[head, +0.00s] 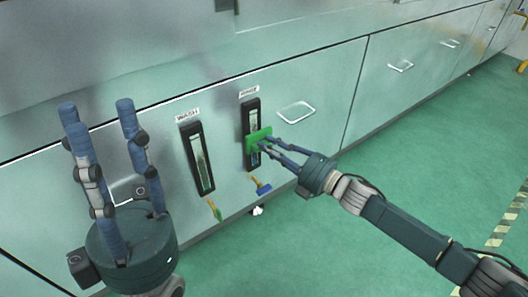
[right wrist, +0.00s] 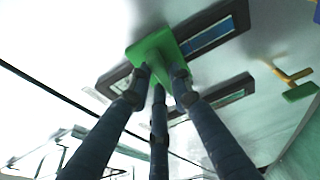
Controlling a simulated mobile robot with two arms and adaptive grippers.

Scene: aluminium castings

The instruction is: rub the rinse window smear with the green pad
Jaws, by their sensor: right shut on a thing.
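The green pad (head: 257,139) is held in my right gripper (head: 266,147) and lies over the middle of the rinse window (head: 252,112). The right wrist view shows the pad (right wrist: 153,47) against the dark-framed window (right wrist: 213,35), with the fingers (right wrist: 160,85) closed on its back. The smear cannot be made out; the pad and fingers cover part of the glass. The wash window (head: 197,158) is to the left, under its WASH label. My left gripper (head: 98,112) is at the left, its fingers apart and empty, away from the windows.
A yellow-handled valve with a blue end (head: 263,188) sits below the rinse window, and one with a green end (head: 216,211) below the wash window. A recessed handle (head: 296,112) is right of the rinse window. Green floor (head: 400,190) is open at the right.

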